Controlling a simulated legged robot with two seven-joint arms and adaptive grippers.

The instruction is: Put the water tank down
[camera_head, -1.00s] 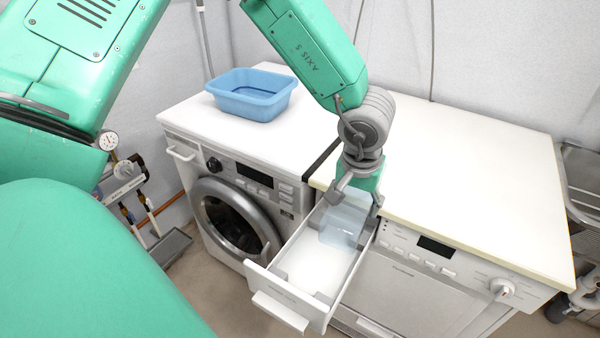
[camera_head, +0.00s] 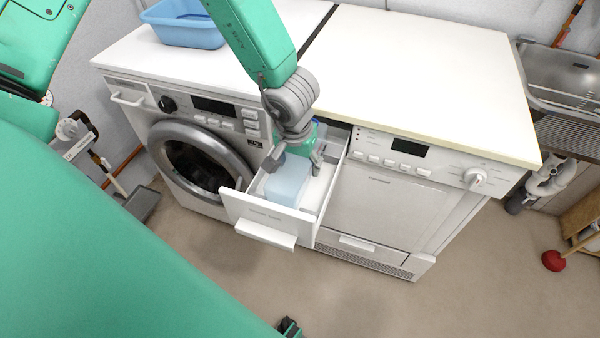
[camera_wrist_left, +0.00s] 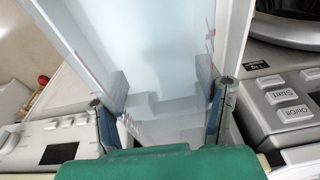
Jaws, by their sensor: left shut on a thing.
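The water tank (camera_head: 287,182) is a translucent pale blue box. In the head view it sits low inside the open white drawer (camera_head: 262,214), towards its front. I cannot tell whether its bottom touches the drawer floor. My left gripper (camera_head: 291,163) is above the drawer, pointing down, and is shut on the tank's rear part. In the left wrist view the fingers (camera_wrist_left: 164,108) flank the see-through tank (camera_wrist_left: 160,55), with the drawer's walls around it. My right gripper is not in view.
The drawer sticks out between the washing machine (camera_head: 205,165) and the white appliance with a dial (camera_head: 385,205). A blue basin (camera_head: 187,26) stands on the left worktop. The right worktop (camera_head: 425,75) is clear. A metal sink (camera_head: 560,75) is at the far right.

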